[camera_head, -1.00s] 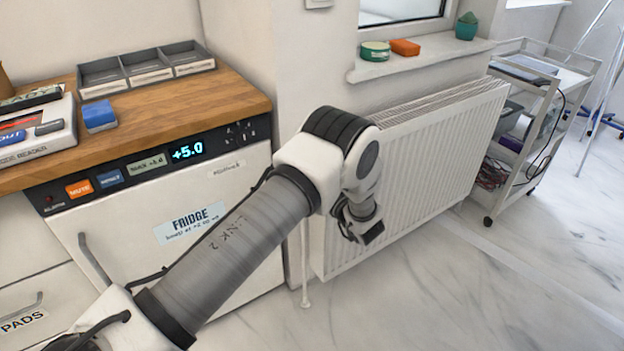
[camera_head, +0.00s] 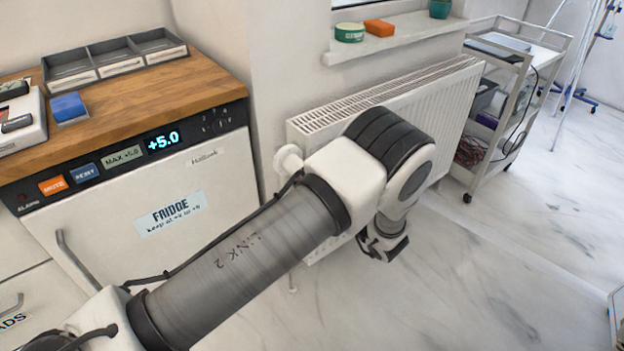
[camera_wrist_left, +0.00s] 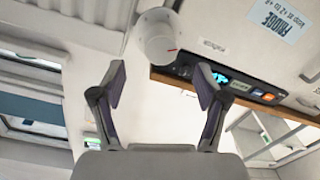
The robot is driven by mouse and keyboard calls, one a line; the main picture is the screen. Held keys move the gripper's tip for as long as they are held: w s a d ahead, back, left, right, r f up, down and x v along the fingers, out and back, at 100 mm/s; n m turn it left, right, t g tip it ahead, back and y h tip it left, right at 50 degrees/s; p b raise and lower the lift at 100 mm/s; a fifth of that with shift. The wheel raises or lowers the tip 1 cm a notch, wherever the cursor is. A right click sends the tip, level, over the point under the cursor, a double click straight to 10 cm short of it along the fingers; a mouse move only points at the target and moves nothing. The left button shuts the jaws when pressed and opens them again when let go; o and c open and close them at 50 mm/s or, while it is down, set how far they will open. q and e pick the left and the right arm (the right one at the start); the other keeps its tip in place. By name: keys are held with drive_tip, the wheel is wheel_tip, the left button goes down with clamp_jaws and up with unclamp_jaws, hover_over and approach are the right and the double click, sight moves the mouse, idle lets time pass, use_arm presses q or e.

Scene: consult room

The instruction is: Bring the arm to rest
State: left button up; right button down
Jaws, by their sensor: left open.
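My left arm (camera_head: 250,260) reaches in from the lower left, past the fridge front, and bends down at its elbow in front of the radiator. My left gripper (camera_head: 385,248) hangs low over the floor in the head view, mostly folded behind its wrist. In the left wrist view, the left gripper (camera_wrist_left: 160,78) has its two fingers spread wide with nothing between them. My right gripper is in neither view.
The fridge (camera_head: 210,165) stands left under a wooden worktop (camera_head: 215,82). The radiator (camera_head: 445,105) is close behind the arm, with a round white knob (camera_head: 288,160) at its left end. A trolley (camera_head: 508,110) stands right. The floor (camera_head: 480,290) at front right is clear.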

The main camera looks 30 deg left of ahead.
use_arm(q)
drive_tip(key=shift+f, duration=0.1)
idle(0.3)
drive_tip(key=s+a+f+m+h, duration=0.3)
drive_tip(key=s+a+f+m, duration=0.1)
drive_tip(key=s+f, duration=0.25)
drive_tip(key=s+a+f+m+h, duration=0.3)
drive_tip(key=s+a+f+m, duration=0.15)
drive_tip(key=f, duration=0.35)
drive_tip(key=s+d+f+m+g+h, duration=0.2)
drive_tip(key=s+d+f+m+h, duration=0.3)
drive_tip(key=s, duration=0.5)
drive_tip(key=s+d+f+m+g+h, duration=0.25)
drive_tip(key=s+d+g+h, duration=0.35)
drive_tip(key=s, duration=0.6)
wheel_tip(320, 180, up, 15)
drive_tip(key=d+m+t+p, duration=0.1)
drive_tip(key=d+p, duration=0.1)
drive_tip(key=p, duration=1.2)
drive_tip(key=shift+s+r+t+y+p, duration=0.2)
drive_tip(key=shift+s+t+y+p, duration=0.15)
drive_tip(key=shift+s, duration=0.1)
drive_tip(key=shift+d, duration=0.1)
